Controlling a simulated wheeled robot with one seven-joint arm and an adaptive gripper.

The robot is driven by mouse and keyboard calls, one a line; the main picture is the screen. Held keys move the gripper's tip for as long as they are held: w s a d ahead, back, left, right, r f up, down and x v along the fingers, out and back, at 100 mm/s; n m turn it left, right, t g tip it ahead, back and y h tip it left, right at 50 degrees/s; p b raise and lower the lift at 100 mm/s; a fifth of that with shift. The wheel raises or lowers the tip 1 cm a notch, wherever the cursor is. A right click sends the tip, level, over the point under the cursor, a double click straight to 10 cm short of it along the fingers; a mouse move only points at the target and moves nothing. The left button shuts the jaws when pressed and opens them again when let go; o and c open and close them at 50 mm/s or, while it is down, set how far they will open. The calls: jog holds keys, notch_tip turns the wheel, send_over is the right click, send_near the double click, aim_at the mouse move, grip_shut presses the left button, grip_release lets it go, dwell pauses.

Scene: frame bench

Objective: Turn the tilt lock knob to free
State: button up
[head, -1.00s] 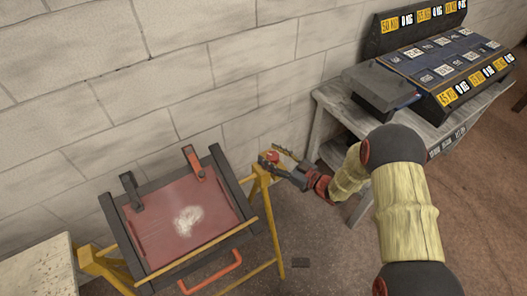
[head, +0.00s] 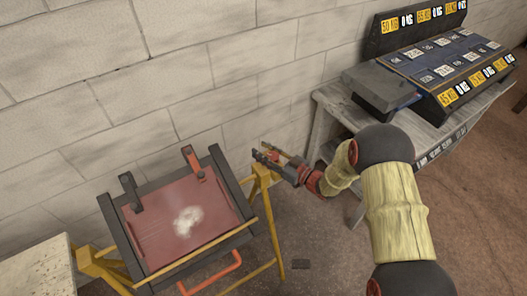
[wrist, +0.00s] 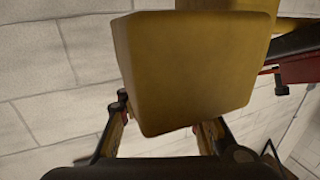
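A tilted dark frame (head: 112,218) holds a red panel (head: 165,225) on a yellow stand (head: 271,225). My gripper (head: 264,153) is at the top of the stand's right post, with red showing around its fingers; I cannot make out the lock knob apart from them. In the wrist view a large yellow block (wrist: 195,75) fills the middle, close to the camera. My gripper's fingers (wrist: 163,115) stand apart below and behind it, the right one partly covered. Bare wall shows between them. The block hides anything between the fingertips, and the knob's setting is not visible.
A grey bench (head: 330,105) at the right carries a dark rack with yellow weight labels (head: 435,65). A pale tabletop (head: 40,270) is at the lower left. The block wall (head: 210,75) is close behind the stand.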

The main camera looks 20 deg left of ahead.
jog(key=c, duration=0.6)
jog(key=shift+c, duration=1)
